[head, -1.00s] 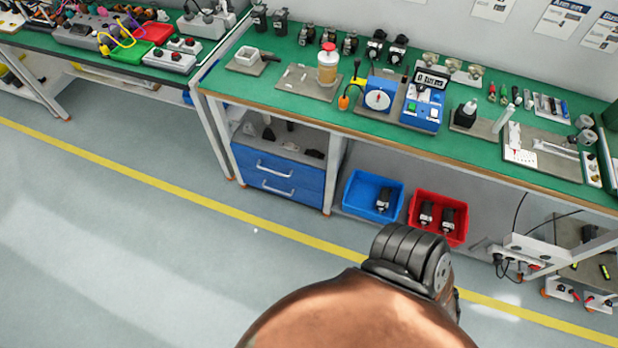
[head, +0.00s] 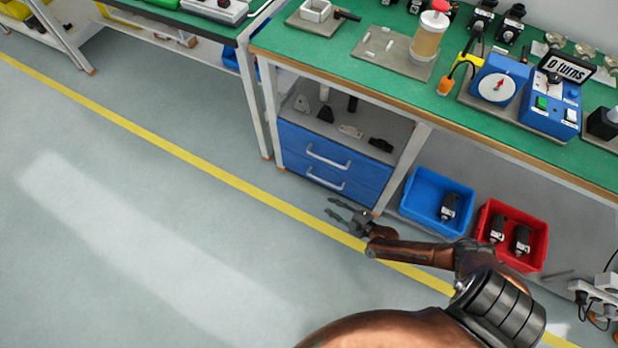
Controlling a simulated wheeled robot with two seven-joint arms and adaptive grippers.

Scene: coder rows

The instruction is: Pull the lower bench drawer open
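The lower bench drawer (head: 350,193) is the bottom one of two blue drawers under the green bench. It looks shut and has a pale bar handle (head: 325,178). The upper blue drawer (head: 360,165) above it also looks shut. My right gripper (head: 334,207) is low in front of the drawers, just below and to the right of the lower handle in the picture. Its fingers are spread and empty, pointing left. It looks apart from the handle. My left gripper is not in view.
A blue bin (head: 415,213) and a red bin (head: 485,236) with dark parts stand right of the drawers, behind my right arm. A bench leg (head: 402,170) stands beside the drawers. The floor (head: 200,230) in front is clear.

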